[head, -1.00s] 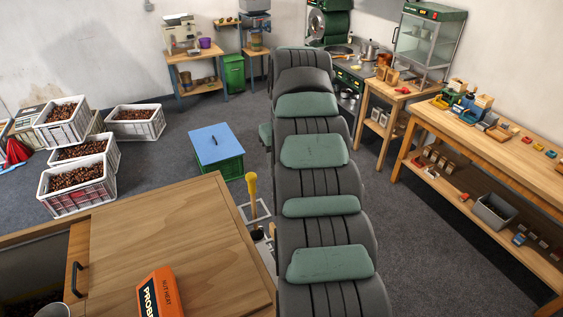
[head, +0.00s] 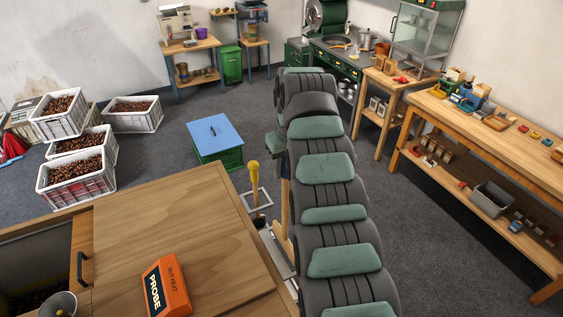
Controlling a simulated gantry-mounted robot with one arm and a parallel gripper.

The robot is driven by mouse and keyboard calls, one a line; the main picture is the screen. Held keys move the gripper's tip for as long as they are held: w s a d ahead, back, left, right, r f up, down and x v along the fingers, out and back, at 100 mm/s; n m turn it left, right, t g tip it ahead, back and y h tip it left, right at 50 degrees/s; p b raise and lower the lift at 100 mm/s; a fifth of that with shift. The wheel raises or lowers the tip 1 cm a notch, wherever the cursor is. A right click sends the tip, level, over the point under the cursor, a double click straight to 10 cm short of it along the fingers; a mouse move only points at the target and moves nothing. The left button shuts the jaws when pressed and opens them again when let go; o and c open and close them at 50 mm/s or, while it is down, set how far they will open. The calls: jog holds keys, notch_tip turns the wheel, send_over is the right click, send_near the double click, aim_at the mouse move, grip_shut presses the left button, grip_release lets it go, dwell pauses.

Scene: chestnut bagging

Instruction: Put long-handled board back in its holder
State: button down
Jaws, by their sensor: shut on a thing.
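A narrow strip of pale wood (head: 284,234) shows at the left edge of my arm; it may be part of the long-handled board, but most of it is hidden. Beside it, past the wooden counter's right edge, stands a pale rectangular frame (head: 246,205) with a yellow-topped upright tool (head: 254,178) in it. A light grey tray-like piece (head: 272,250) lies just nearer, partly covered by my arm. I cannot tell which of these is the board's holder. My gripper is hidden behind my large dark arm with green pads.
The wooden counter (head: 170,220) fills the lower left, with an orange probe box (head: 166,287) on it. A blue-topped green crate (head: 214,135) stands beyond. White crates of chestnuts (head: 75,170) are at left, a long workbench (head: 490,135) at right. Grey floor between is clear.

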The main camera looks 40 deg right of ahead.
send_over(286, 203)
jog(key=shift+w+d+f, duration=0.1)
jog(key=shift+w+f, duration=0.05)
jog(key=shift+f, duration=0.85)
jog(key=shift+w+d+f, duration=0.1)
jog(key=shift+w+f, duration=0.05)
jog(key=shift+f, duration=0.85)
jog(key=shift+w+d+f, duration=0.1)
jog(key=shift+w+f, duration=0.05)
jog(key=shift+f, duration=0.85)
jog(key=shift+f+b, duration=4.25)
jog(key=shift+f, duration=5.4)
jog(key=c, duration=0.7)
grip_release()
jog(key=shift+c, duration=0.2)
jog(key=shift+r+p, duration=0.5)
jog(key=shift+r, duration=4.55)
